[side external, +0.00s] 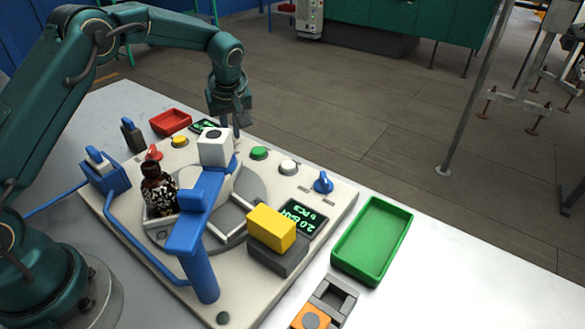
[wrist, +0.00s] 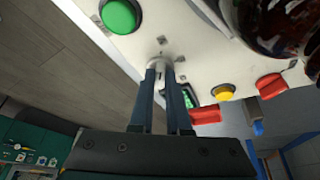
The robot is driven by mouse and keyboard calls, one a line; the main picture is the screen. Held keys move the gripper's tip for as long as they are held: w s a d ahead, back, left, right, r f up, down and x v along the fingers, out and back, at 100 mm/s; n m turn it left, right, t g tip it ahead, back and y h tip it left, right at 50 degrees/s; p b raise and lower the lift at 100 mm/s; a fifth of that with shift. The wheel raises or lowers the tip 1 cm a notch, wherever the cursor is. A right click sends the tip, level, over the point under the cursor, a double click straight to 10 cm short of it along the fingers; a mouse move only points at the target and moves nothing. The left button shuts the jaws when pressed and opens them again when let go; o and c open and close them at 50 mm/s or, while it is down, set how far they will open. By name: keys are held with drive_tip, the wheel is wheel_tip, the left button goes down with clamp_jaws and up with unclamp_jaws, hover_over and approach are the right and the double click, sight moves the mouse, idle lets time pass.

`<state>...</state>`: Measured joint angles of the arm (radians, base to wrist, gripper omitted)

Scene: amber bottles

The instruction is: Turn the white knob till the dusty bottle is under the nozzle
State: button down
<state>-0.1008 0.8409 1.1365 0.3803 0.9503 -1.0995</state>
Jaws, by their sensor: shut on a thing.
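My gripper (wrist: 163,85) is shut on the white knob (wrist: 157,63), whose top shows between and just past the fingertips in the wrist view. In the side view my gripper (side external: 236,131) points down at the far edge of the panel, and the knob cannot be made out there. The dusty bottle (side external: 158,190), dark with white speckles, stands in a holder on the left of the grey turntable (side external: 258,187). A blue arm (side external: 203,207) on a post reaches over the turntable, with a white block (side external: 214,148) at its far end. The nozzle's tip is hidden.
Green (side external: 259,153) and white (side external: 288,167) buttons and a blue knob (side external: 323,182) line the panel right of my gripper. A yellow block (side external: 271,228) stands in front.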

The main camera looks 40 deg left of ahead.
drive_tip(key=m, duration=0.2)
drive_tip(key=m+t+h, duration=0.1)
drive_tip(key=m, duration=0.1)
drive_tip(key=m+h, duration=0.1)
drive_tip(key=m, duration=0.1)
drive_tip(key=shift+s+a+t, duration=0.3)
drive_tip(key=m, duration=0.1)
drive_tip(key=m+h, duration=0.1)
drive_tip(key=m, duration=0.1)
drive_tip(key=m+h, duration=0.1)
drive_tip(key=m, duration=0.1)
drive_tip(key=shift+a+t, duration=0.3)
drive_tip(key=m, duration=0.2)
drive_tip(key=m+h, duration=0.1)
drive_tip(key=m, duration=0.1)
drive_tip(key=m+h, duration=0.1)
drive_tip(key=m, duration=0.2)
drive_tip(key=shift+w+a, duration=0.1)
drive_tip(key=shift+a, duration=0.25)
drive_tip(key=m+g+h, duration=0.1)
drive_tip(key=m, duration=0.1)
drive_tip(key=m+g, duration=0.1)
drive_tip(key=m, duration=0.2)
drive_tip(key=shift+w+a+h, duration=0.2)
drive_tip(key=shift+h, duration=0.2)
drive_tip(key=shift+m, duration=0.4)
drive_tip(key=c, duration=0.9)
unclamp_jaws()
drive_tip(key=shift+r, duration=0.1)
drive_tip(key=shift+v, duration=2.55)
